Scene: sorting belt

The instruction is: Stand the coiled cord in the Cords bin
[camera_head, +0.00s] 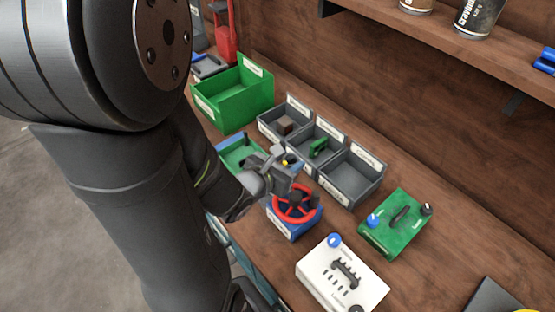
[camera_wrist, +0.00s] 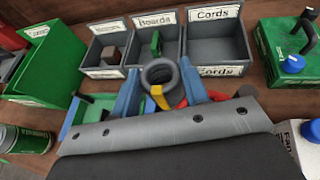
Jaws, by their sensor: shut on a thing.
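The coiled cord (camera_wrist: 160,73) is a dark grey ring with a yellow tie at its lower part. In the wrist view it stands upright between the two blue fingers of my gripper (camera_wrist: 161,92), which is shut on it. In the head view my gripper (camera_head: 290,172) is partly hidden by my arm, and the cord is hard to make out. The Cords bin (camera_head: 352,178) is the right one of three grey bins and is empty. In the wrist view the Cords bin (camera_wrist: 216,50) lies beyond and right of the held cord.
The Boards bin (camera_head: 316,161) holds a green piece; the left grey bin (camera_head: 264,128) holds a brown block. A red wheel (camera_head: 296,204) on a blue box is close to my gripper. A green bin (camera_head: 222,108), green box (camera_head: 385,238) and white box (camera_head: 325,280) stand around.

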